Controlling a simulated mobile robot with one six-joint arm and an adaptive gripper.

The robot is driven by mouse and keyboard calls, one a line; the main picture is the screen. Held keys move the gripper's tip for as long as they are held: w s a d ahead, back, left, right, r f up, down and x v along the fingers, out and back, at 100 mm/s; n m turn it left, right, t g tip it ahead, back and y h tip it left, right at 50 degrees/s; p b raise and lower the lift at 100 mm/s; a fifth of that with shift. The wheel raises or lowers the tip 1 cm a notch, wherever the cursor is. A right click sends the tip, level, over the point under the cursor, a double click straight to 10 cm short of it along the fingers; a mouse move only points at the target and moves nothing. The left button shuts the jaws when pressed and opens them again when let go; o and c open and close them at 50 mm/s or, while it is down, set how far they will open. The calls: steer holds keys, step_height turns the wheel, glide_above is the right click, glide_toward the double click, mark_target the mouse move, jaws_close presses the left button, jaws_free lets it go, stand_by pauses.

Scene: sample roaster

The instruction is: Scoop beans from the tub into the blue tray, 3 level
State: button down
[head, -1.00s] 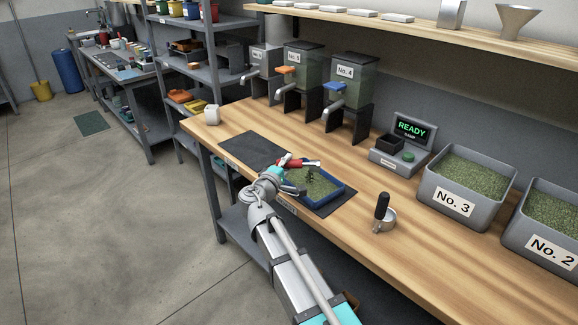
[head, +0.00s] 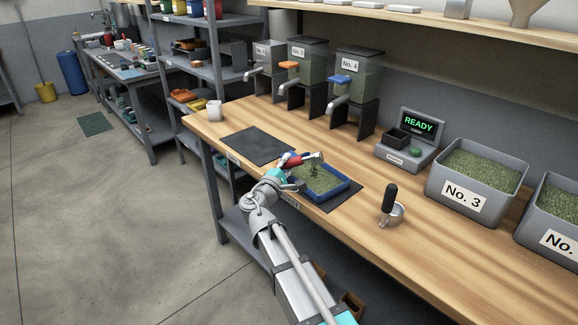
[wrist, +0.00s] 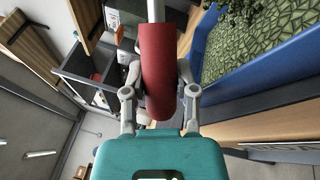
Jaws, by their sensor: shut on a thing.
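My gripper (wrist: 160,85) is shut on the red handle (wrist: 158,65) of a metal scoop. In the head view the scoop's metal head (head: 313,158) points right, over the far part of the blue tray, and looks tipped on its side. I cannot see inside it. The blue tray (head: 333,194) lies on a dark mat and holds a layer of green beans (head: 322,180) with a few darker ones near the middle. In the wrist view the tray's blue wall (wrist: 262,75) is right of the handle. A grey tub marked No. 3 (head: 464,197) holds green beans at the right.
Another grey tub (head: 546,238) of beans is cut off at the right edge. A black-handled metal tool (head: 389,200) stands between tray and tubs. A scale-like device (head: 405,155) reads READY. Hoppers (head: 352,85) line the back. An empty dark mat (head: 256,146) lies left.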

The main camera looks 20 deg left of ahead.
steer(key=shift+f+n+b, duration=0.35)
steer(key=shift+n+b, duration=0.05)
steer(key=shift+a, duration=0.1)
steer(key=shift+r, duration=0.15)
stand_by(1.3)
steer(key=shift+r+p, duration=1.35)
steer(key=shift+p, duration=0.05)
steer(key=shift+s, duration=0.1)
